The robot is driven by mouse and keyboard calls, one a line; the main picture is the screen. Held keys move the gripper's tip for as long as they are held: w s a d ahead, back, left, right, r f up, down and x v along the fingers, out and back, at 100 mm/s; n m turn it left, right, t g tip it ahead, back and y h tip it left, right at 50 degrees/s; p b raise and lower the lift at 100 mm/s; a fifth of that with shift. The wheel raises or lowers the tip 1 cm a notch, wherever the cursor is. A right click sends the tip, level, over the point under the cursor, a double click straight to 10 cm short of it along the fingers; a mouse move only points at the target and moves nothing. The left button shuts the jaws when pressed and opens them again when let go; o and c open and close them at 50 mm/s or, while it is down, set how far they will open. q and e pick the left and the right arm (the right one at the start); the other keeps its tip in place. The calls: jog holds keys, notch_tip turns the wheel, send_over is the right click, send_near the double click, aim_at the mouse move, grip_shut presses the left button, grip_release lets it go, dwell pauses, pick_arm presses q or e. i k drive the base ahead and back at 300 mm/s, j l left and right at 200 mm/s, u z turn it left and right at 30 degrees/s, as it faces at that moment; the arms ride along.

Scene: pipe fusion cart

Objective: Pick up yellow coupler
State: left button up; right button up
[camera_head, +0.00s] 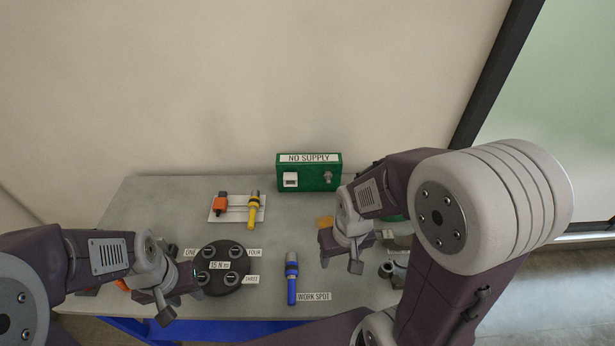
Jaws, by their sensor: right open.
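A yellow coupler (252,211) with a dark band near its top lies on a white plate (233,215) at the back left of the table. My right gripper (339,257) is open and empty over the right part of the table, right of and nearer than the yellow coupler. My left gripper (178,299) is at the front left, beside the black round fixture; its jaws are too small and dark to tell their state. Neither gripper touches the yellow coupler.
An orange tool (221,204) lies beside the coupler. A green "NO SUPPLY" box (309,172) stands at the back. A black round fixture (223,268) and a blue coupler (291,280) at "WORK SPOT" are in front. Dark parts sit under my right arm. The grey table (150,205) is bare at back left.

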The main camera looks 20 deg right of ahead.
aim_at(254, 202)
jog(key=i+u, duration=0.2)
jog(key=u, duration=0.2)
jog(key=i+l+u, duration=0.15)
jog(key=u, duration=0.2)
jog(key=i+l+u, duration=0.2)
jog(key=u, duration=0.2)
